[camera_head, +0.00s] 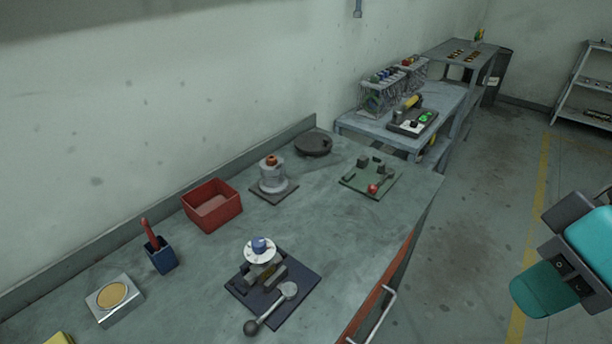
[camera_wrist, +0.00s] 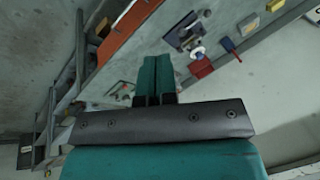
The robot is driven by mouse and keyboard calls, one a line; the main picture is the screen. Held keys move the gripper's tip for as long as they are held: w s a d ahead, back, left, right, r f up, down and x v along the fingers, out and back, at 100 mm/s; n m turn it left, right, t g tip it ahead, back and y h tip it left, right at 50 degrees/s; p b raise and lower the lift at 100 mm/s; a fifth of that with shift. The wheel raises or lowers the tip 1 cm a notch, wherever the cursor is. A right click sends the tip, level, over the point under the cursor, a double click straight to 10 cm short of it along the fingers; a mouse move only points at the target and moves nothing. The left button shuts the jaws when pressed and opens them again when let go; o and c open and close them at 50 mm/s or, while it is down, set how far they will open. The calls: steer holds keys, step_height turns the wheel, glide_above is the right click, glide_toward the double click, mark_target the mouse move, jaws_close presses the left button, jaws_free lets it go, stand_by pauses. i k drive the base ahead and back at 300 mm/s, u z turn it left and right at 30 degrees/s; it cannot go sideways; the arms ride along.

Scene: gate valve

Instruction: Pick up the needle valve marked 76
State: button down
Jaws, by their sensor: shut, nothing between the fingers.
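No number 76 can be read in either view, so I cannot tell which item is the needle valve. On the bench, a fitting with a blue knob on a white disc (camera_head: 260,248) stands on a dark mat (camera_head: 302,276). A grey round fitting with an orange top (camera_head: 272,172) stands on a square plate behind it. Small blocks and a red-knobbed part (camera_head: 373,188) sit on a green board (camera_head: 355,181). My gripper (camera_wrist: 156,58) is shut and empty in the wrist view, apart from the bench items.
The bench also bears a red bin (camera_head: 212,207), a blue cup (camera_head: 161,256) with a red-handled tool, a silver box with a gold disc (camera_head: 114,296) and a dark round plate (camera_head: 313,144). A farther table (camera_head: 440,95) holds racks and a panel. Floor at right is open.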

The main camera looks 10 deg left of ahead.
mark_target(264, 265)
steer(key=k, duration=0.5)
steer(key=u, duration=0.95)
steer(key=i, duration=0.3)
steer(key=u, duration=0.05)
